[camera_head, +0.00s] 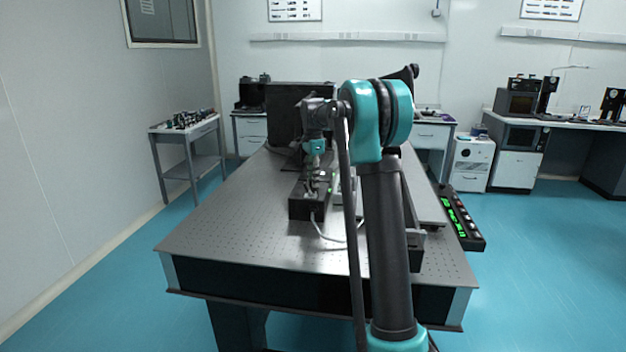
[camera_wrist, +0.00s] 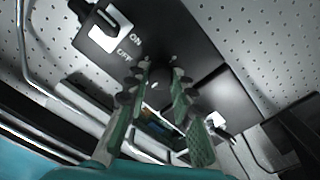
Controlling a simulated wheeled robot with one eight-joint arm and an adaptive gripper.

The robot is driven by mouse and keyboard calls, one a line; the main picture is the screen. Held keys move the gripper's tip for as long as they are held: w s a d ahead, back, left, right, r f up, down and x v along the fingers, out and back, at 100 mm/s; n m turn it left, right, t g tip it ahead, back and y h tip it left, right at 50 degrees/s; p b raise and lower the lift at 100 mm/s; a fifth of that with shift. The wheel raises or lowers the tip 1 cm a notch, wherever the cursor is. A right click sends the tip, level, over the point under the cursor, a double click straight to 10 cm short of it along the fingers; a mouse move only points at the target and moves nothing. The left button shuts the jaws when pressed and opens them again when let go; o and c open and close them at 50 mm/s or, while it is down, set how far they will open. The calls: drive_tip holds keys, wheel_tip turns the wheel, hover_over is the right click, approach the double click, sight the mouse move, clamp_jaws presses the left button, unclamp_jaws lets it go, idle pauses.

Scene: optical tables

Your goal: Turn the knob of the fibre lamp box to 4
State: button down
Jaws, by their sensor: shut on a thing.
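The fibre lamp box (camera_head: 302,208) is a dark, long box on the optical table, with its near end facing me. In the wrist view its dark panel (camera_wrist: 175,30) carries a switch on a white plate (camera_wrist: 112,35) marked ON and OFF. My gripper (camera_head: 317,180) points down over the box. In the wrist view its two green-lined fingers (camera_wrist: 162,78) close in on the panel and are shut on the knob. The knob is mostly hidden between the fingertips. Its scale and pointer cannot be read.
The perforated optical table (camera_head: 225,235) is clear on the left and front. A pale cable (camera_head: 325,233) runs from the box's near end. A large dark panel (camera_head: 285,110) stands behind. A black strip with green lights (camera_head: 458,220) is at the table's right edge.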

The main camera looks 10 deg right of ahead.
drive_tip(key=c, duration=1.3)
unclamp_jaws()
drive_tip(key=shift+r, duration=0.1)
wheel_tip(320, 180, up, 12)
